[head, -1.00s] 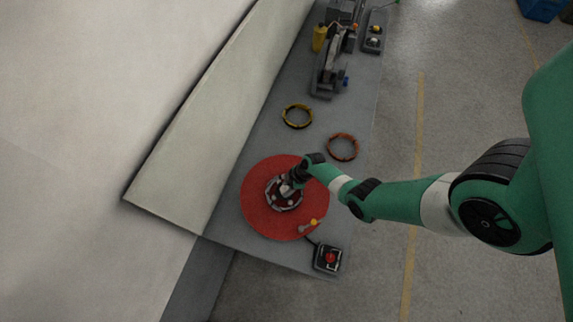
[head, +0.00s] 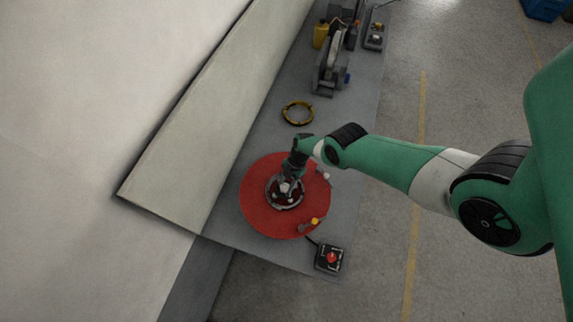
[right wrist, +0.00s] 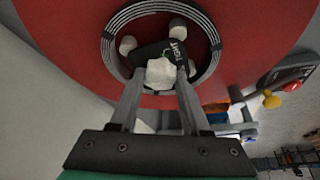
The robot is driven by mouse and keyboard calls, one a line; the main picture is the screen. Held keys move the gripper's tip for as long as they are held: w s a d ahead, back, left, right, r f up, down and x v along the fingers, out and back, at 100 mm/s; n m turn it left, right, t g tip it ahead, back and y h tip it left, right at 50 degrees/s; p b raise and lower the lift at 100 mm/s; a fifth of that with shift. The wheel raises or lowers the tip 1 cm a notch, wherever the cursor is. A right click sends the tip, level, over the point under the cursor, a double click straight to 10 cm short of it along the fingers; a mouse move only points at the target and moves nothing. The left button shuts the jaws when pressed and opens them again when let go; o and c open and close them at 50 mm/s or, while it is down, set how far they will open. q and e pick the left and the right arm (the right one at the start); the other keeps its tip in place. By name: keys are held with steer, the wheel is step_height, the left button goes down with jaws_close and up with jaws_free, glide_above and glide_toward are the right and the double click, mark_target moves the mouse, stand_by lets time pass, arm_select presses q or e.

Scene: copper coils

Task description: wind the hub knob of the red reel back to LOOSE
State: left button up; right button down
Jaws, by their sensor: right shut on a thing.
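The red reel (head: 255,208) lies flat near the front end of the grey bench, and its red disc (right wrist: 255,30) fills the top of the right wrist view. My right gripper (head: 287,183) reaches down over its hub. In the right wrist view the two fingers (right wrist: 160,85) are shut on the pale hub knob (right wrist: 161,72), one on each side. A dark tag reading TIGHT (right wrist: 176,46) lies just beyond the knob, inside the ringed hub. LOOSE is not visible. My left gripper is not in view.
A yellow-knobbed lever (head: 315,222) stands at the reel's edge. A box with a red button (head: 330,257) is by the front corner. A yellow coil (head: 298,113) lies behind the reel. A grey machine (head: 332,68) stands farther back. A pale wall panel (head: 210,110) borders the left.

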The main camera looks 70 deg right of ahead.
stand_by(0.4)
steer(key=shift+c, duration=1.9)
jaws_free()
